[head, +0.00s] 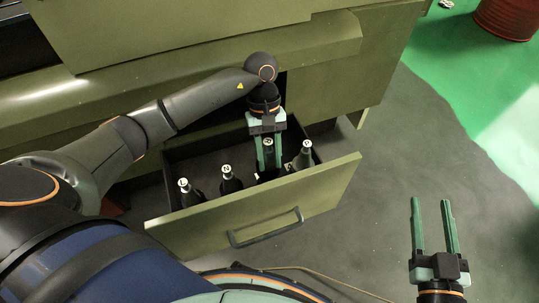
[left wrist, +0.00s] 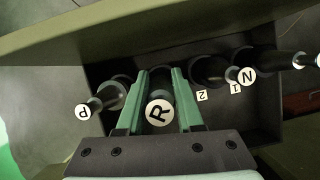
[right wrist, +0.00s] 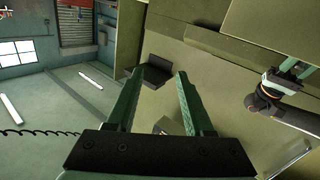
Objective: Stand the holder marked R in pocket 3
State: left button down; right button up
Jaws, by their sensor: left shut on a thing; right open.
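The holder marked R (head: 268,143) is upright in the open drawer, between the holders marked N (head: 227,170) and P (head: 307,144). My left gripper (head: 268,160) is shut on it from above. In the left wrist view the R cap (left wrist: 159,112) shows between the left fingers (left wrist: 160,76). Labels 2 (left wrist: 201,96) and 1 (left wrist: 235,89) show beside it on the N side. The label for pocket 3 and the holder's foot are hidden, so I cannot tell if it is seated. My right gripper (head: 431,205) is open and empty, outside the drawer.
A holder marked L (head: 183,185) stands at the drawer's left end. The drawer front (head: 330,184) with its handle (head: 265,230) faces me. The green cart body rises behind. Grey floor is clear to the right, with a red drum (head: 507,18) far off.

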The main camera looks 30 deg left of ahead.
aim_at(270, 169)
pick_arm(q)
jog(key=shift+f, duration=0.5)
jog(key=shift+f+b, duration=0.4)
jog(key=shift+b, duration=0.25)
jog(key=shift+f, duration=0.15)
jog(key=shift+f+b, duration=0.55)
jog(key=shift+b, duration=0.15)
jog(key=shift+w+f+b, duration=0.1)
jog(key=shift+f+b, duration=0.5)
jog(key=shift+b, duration=0.1)
jog(key=shift+f, duration=0.1)
pick_arm(e)
jog(key=s+a+r+n+t+y, duration=0.1)
jog(key=s+r+n+t+y, duration=0.1)
jog(key=r, duration=0.7)
jog(key=s+a+r+n+t+y, duration=0.1)
jog(key=s+r+n+t+y, duration=0.2)
jog(key=s+r+n+y, duration=0.2)
jog(key=shift+s+r+n+y, duration=0.2)
jog(key=shift+r+n+y, duration=0.5)
jog(key=shift+r+y, duration=1.2)
jog(key=shift+r, duration=0.2)
pick_arm(q)
jog(key=shift+b, duration=0.35)
pick_arm(e)
jog(key=shift+f, duration=0.25)
